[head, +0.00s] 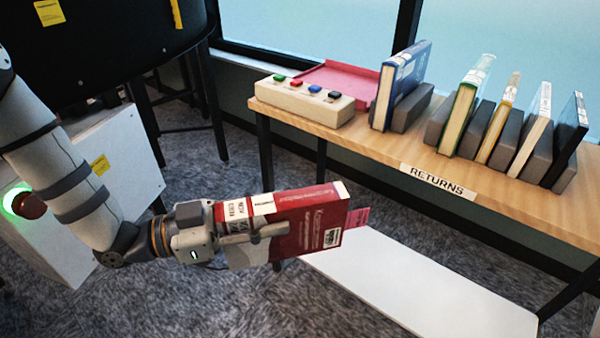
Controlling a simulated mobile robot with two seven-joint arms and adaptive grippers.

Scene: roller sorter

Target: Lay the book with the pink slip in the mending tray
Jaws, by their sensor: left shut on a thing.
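My left gripper (262,240) is shut on a red book (312,214) by its spine end and holds it out in the air, in front of the wooden table. A pink slip (357,217) sticks out of the book's right end. The book has white labels on its spine and cover. A flat pinkish-red tray (345,79), probably the mending tray, lies at the back left of the table, behind a button box. The tray looks empty where it shows; its front part is hidden by the box. My right gripper is not in view.
The wooden table (400,150) bears a RETURNS label (438,181). A button box (303,99) stands at its left end. A blue book (400,85) stands right of the tray, with several books between grey blocks farther right. A low white panel (425,285) lies below.

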